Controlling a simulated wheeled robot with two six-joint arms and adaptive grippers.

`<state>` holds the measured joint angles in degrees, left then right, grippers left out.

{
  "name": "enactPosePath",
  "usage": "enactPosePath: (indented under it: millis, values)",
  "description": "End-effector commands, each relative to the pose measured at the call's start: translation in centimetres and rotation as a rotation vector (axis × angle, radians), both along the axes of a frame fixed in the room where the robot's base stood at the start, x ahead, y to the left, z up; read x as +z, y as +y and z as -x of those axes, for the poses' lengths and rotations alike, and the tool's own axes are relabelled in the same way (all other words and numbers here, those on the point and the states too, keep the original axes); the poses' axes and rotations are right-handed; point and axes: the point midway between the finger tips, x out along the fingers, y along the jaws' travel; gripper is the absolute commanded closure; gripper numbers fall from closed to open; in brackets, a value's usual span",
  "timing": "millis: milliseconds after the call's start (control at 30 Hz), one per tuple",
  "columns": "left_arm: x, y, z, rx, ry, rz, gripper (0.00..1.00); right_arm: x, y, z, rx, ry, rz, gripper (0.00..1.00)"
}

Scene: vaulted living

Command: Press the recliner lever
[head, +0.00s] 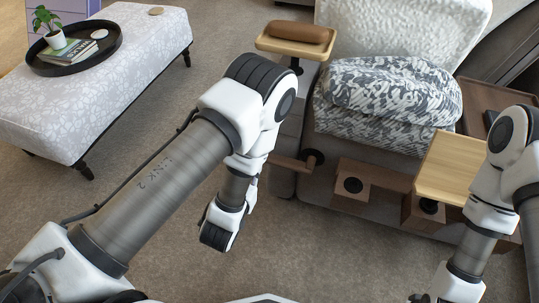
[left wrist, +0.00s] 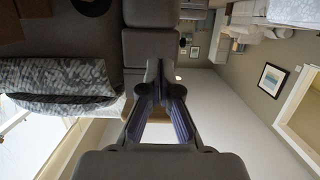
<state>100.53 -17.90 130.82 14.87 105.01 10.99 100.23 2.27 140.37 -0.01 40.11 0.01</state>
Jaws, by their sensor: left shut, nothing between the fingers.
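The recliner (head: 400,25) has a white textured back and a grey-and-white patterned seat cushion (head: 385,95), which also shows at the left of the left wrist view (left wrist: 60,75). A brown wooden lever (head: 292,163) with a dark round pivot sticks out low at the recliner's left side. My left arm reaches in front of it, and its wrist is lower and left of the lever, apart from it in the picture. My left gripper (left wrist: 160,82) is shut and empty in the left wrist view; its fingers are not clear in the head view. My right gripper is outside the picture.
Wooden armrest trays stand at the recliner's left (head: 290,48) and right (head: 447,165). Brown blocks with dark round knobs (head: 365,188) line its front. A patterned bench (head: 150,50) with a black tray (head: 45,62) is at the upper left.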

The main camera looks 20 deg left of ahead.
Motion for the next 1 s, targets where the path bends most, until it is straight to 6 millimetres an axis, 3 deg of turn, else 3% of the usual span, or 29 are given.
enactPosePath:
  millis: [267, 667, 800, 1000]
  values:
    - [-0.6, 0.0, -1.7, 0.002, -0.002, 0.001, 1.0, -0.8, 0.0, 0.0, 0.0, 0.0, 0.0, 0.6]
    - [-2.8, -0.3, -10.0, 0.002, -0.004, 0.002, 1.0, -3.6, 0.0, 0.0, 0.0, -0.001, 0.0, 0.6]
    - [-5.5, -0.3, -9.7, 0.001, 0.003, 0.0, 1.0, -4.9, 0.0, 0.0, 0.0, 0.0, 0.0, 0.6]
    - [-6.5, -0.3, -9.7, 0.001, 0.001, -0.001, 1.0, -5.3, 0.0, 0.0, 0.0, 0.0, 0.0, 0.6]
